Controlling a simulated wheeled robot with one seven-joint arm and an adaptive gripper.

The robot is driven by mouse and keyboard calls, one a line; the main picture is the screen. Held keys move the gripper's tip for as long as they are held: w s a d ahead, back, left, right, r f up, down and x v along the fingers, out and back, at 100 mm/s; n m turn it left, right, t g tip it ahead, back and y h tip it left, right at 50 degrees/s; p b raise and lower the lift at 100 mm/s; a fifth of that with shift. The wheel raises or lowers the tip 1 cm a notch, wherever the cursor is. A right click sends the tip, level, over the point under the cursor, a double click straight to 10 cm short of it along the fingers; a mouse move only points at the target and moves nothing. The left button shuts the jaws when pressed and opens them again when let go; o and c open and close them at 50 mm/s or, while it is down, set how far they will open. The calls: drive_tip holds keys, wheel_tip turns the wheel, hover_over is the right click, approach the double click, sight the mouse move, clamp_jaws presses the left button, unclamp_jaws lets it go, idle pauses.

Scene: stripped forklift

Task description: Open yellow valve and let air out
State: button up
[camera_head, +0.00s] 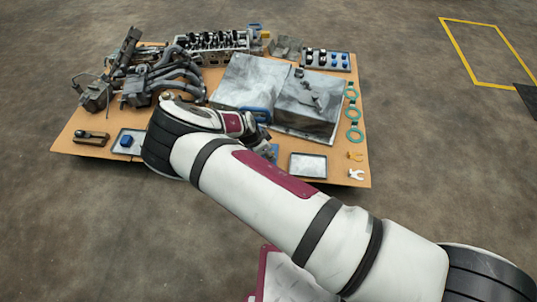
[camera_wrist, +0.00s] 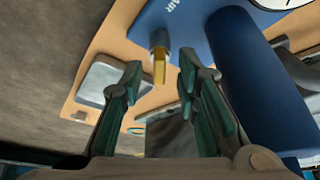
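The yellow valve (camera_wrist: 160,68) shows in the wrist view as a short yellow lever below a grey metal fitting. The fitting is on a blue plate (camera_wrist: 188,28) marked "AIR", beside a blue cylinder (camera_wrist: 255,85). My gripper (camera_wrist: 160,80) is open, its two fingers apart. The lever appears in the gap between the fingertips in the picture, with no contact seen; I cannot tell its depth. In the head view my gripper is mostly hidden by my arm at the table's front, near a blue part (camera_head: 257,114).
The wooden table (camera_head: 80,135) carries engine parts (camera_head: 150,80) at the left, large grey metal blocks (camera_head: 305,105) in the middle, and teal rings (camera_head: 353,114) at the right. Trays (camera_head: 308,165) lie along the front edge. A round gauge (camera_wrist: 280,3) is partly cut off above the cylinder.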

drive_tip(key=shift+f, duration=0.15)
drive_tip(key=shift+c, duration=0.3)
clamp_jaws()
drive_tip(key=n+p, duration=0.1)
drive_tip(key=n, duration=0.1)
drive_tip(key=n+t+y+p, duration=0.1)
drive_tip(key=n, duration=0.1)
drive_tip(key=shift+d+n+y, duration=0.2)
drive_tip(key=shift+n+y, duration=0.1)
drive_tip(key=shift+n, duration=0.1)
drive_tip(key=n+y+p, duration=0.1)
drive_tip(key=n, duration=0.1)
drive_tip(key=n+y, duration=0.1)
drive_tip(key=n, duration=0.2)
drive_tip(key=shift+t+p, duration=0.4)
drive_tip(key=shift+n, duration=0.4)
drive_tip(key=shift+o, duration=0.3)
unclamp_jaws()
